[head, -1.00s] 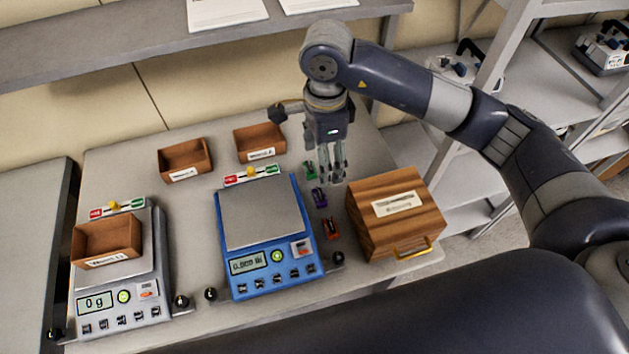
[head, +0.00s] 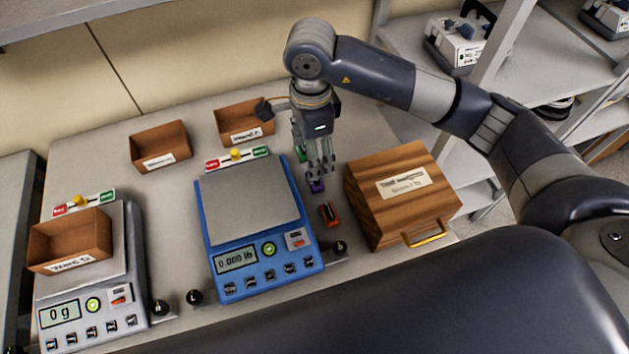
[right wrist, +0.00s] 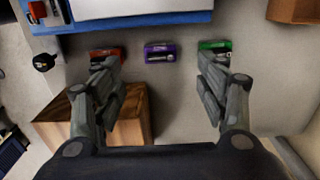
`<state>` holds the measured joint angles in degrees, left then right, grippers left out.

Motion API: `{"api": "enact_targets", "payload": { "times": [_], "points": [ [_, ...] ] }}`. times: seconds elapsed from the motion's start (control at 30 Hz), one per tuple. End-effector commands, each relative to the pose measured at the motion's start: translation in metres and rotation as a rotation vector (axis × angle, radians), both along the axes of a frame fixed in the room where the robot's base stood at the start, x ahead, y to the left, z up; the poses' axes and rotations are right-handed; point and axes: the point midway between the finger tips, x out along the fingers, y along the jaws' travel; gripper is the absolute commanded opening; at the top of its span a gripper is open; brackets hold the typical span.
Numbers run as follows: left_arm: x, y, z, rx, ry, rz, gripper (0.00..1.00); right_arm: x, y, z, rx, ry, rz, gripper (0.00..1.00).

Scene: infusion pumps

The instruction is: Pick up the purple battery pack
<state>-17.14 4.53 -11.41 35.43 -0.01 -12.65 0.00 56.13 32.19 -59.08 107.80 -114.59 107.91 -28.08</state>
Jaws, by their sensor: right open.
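The purple battery pack (head: 317,186) lies on the table between the blue scale and the wooden box, partly hidden by my gripper's fingers in the head view. In the right wrist view the purple pack (right wrist: 161,53) lies in full sight, between a red pack (right wrist: 106,54) and a green pack (right wrist: 214,46). My right gripper (head: 320,170) is open and empty above the packs, pointing down. In the wrist view its fingertips (right wrist: 160,72) are spread on either side of the purple pack, not touching it. My left gripper is not in view.
The blue scale (head: 250,205) stands left of the packs, and the wooden box (head: 400,200) with a yellow handle stands right. Brown trays (head: 160,150) sit behind. A grey scale (head: 90,310) carrying a tray is at far left. Shelves (head: 420,60) stand at the right.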

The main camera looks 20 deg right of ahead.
Motion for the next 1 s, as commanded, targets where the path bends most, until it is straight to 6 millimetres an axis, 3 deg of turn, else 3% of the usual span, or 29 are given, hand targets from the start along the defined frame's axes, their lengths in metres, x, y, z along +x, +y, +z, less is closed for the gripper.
{"api": "enact_targets", "payload": {
  "times": [0.2,0.47,0.7,1.0],
  "points": [
    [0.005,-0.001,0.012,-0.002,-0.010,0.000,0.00,-0.001,-0.001,-0.032,-0.001,0.003,-0.002,0.67],
    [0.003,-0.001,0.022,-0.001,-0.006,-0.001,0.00,-0.001,-0.003,-0.051,-0.002,0.004,-0.002,0.67],
    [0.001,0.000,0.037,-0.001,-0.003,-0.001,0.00,0.000,-0.006,-0.086,0.000,0.003,-0.001,0.67],
    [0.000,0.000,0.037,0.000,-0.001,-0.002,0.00,0.001,-0.006,-0.095,-0.001,0.000,0.001,0.67]
  ]
}}
